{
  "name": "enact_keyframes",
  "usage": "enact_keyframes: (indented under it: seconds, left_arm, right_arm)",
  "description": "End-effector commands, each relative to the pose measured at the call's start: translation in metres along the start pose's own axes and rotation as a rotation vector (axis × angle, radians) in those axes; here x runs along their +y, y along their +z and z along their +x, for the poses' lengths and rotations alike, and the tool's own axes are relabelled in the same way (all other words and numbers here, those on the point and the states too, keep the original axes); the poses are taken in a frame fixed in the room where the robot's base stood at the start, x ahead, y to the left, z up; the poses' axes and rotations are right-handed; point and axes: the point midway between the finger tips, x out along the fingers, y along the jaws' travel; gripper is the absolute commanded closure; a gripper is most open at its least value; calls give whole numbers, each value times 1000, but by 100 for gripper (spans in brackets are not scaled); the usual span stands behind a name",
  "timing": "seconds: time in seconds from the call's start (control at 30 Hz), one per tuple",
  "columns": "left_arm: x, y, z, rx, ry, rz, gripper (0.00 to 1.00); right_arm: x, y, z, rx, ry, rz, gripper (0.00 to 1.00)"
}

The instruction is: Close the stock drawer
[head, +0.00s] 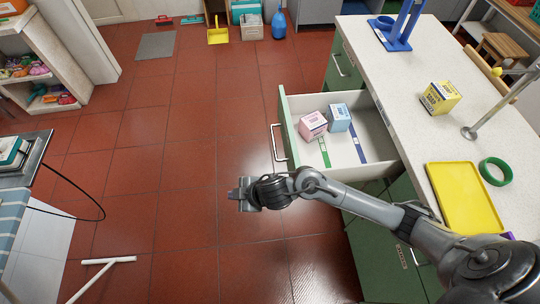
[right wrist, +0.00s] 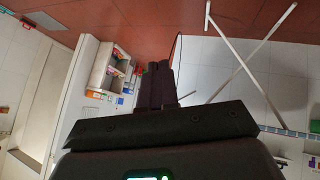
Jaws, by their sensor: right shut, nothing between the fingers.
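The stock drawer (head: 283,120) is pulled out from the green cabinet, its green front facing left in the head view. A bar handle (head: 277,143) is on that front. Inside lie a pink box (head: 313,125) and a light blue box (head: 339,118), with green and blue strips on the drawer floor. My right gripper (head: 236,195) is shut and empty, out over the red floor, left of and nearer than the drawer front, apart from the handle. Its dark fingers show together in the right wrist view (right wrist: 155,85). My left gripper is not in view.
The speckled counter (head: 400,90) above the cabinet holds a yellow box (head: 440,97), a yellow tray (head: 464,197), a green ring (head: 495,171) and a blue stand (head: 398,28). The tiled floor (head: 170,130) left of the drawer is clear. A white T-shaped bar (head: 103,266) is at lower left.

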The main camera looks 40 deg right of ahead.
Motion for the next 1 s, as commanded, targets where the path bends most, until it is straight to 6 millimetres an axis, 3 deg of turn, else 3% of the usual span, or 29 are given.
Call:
enact_keyframes:
  seconds: [0.03, 0.23, 0.5, 0.6, 0.73, 1.0]
  left_arm:
    - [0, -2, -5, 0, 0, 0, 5]
    - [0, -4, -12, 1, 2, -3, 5]
    - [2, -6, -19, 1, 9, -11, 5]
    - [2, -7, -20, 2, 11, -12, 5]
    - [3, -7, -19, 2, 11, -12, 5]
    - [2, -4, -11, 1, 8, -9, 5]
  right_arm:
    - [22, 3, 2, -11, -26, -58, 100]
    - [80, 43, -9, -102, -181, -126, 100]
    - [153, 96, -65, -257, -308, -22, 100]
    - [167, 107, -82, -289, -332, 21, 100]
    - [172, 115, -89, -310, -349, 52, 100]
    - [161, 126, -62, -312, -354, 57, 100]
